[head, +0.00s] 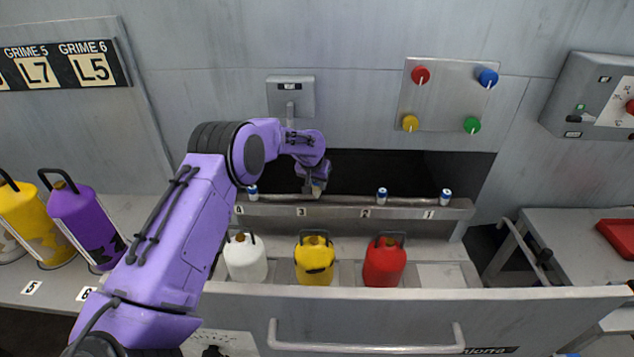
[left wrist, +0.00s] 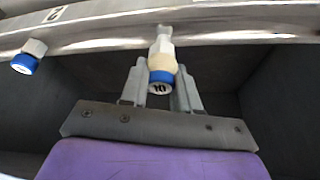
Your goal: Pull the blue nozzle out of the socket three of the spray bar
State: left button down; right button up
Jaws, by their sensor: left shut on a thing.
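The spray bar (head: 345,211) runs across the opening, with sockets labelled 4, 3, 2 and 1 from left to right. My left gripper (head: 316,190) is at socket three. In the left wrist view its fingers (left wrist: 160,70) are shut on the blue nozzle (left wrist: 161,66), which has a cream body, a blue band and a dark mark on its end face. The nozzle's pale narrow stem shows in front of the bar (left wrist: 225,27); I cannot tell whether its tip is still in the socket. My right gripper is not in view.
Other blue-and-white nozzles sit at socket four (head: 252,193), socket two (head: 382,195) and socket one (head: 446,197). White (head: 246,258), yellow (head: 315,262) and red (head: 384,262) canisters stand below the bar, behind the drawer front (head: 400,309).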

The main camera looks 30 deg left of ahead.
pick_arm(q)
jog(key=shift+r+p, duration=3.3)
jog(key=shift+r, duration=0.6)
jog(key=shift+f, duration=0.15)
